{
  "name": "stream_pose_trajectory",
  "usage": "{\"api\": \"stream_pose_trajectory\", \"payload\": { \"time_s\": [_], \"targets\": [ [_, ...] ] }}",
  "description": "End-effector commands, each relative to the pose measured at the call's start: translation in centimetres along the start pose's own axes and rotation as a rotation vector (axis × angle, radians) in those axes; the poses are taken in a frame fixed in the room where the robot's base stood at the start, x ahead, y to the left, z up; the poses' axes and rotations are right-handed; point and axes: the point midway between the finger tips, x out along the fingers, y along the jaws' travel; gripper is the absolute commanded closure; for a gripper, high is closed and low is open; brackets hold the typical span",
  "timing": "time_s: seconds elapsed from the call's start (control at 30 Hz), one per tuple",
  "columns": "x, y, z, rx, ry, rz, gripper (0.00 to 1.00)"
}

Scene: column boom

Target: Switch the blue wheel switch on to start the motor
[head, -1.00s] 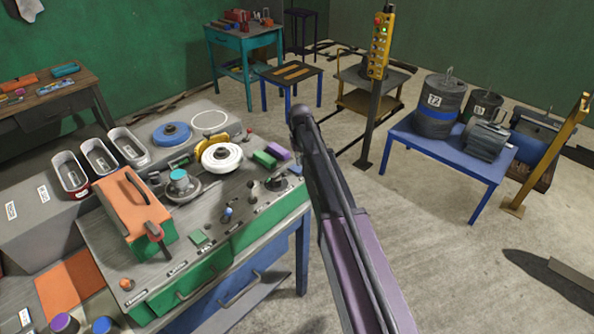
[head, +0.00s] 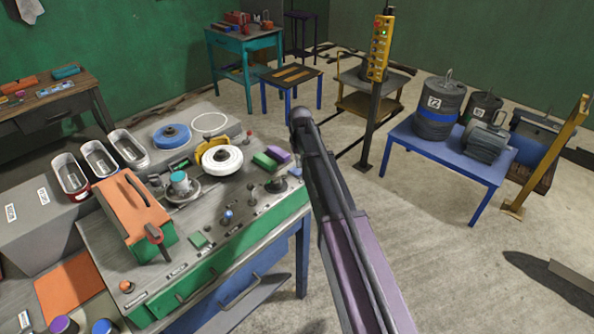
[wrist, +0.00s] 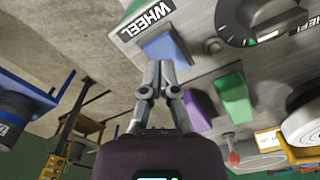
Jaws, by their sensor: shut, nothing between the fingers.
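The blue wheel switch (wrist: 164,48) is a blue rocker beside a black "WHEEL" label (wrist: 145,19) on the grey panel in the wrist view. My gripper (wrist: 160,64) is shut and empty, with its fingertips together right at the switch's near end. I cannot tell whether they touch it or hover just over it. The fingertips cover part of the switch, and its on or off position is not clear. In the head view my arm runs past the right end of the console, and my gripper is not seen there.
A black dial (wrist: 262,18), a purple block (wrist: 197,112) and a green block (wrist: 233,98) are close to the switch. The console (head: 205,255) also bears a white wheel (head: 222,160) and several small levers. A blue table (head: 440,160) with drums and a grey motor-like machine (head: 487,143) stands right.

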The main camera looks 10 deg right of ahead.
Motion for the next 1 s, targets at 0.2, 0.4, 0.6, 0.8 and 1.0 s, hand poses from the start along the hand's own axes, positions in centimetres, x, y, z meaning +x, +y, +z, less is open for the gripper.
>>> {"api": "stream_pose_trajectory", "payload": {
  "time_s": [0.2, 0.4, 0.6, 0.8, 1.0],
  "targets": [
    [0.00, -0.02, -0.01, 0.000, 0.000, 0.000, 1.00],
    [0.02, -0.03, 0.00, 0.000, 0.000, 0.000, 1.00],
    [0.18, -0.04, 0.00, -0.001, 0.000, 0.000, 1.00],
    [0.41, -0.05, -0.01, -0.001, 0.000, 0.000, 1.00],
    [0.62, -0.07, -0.01, -0.001, 0.000, 0.000, 1.00]
  ]
}}
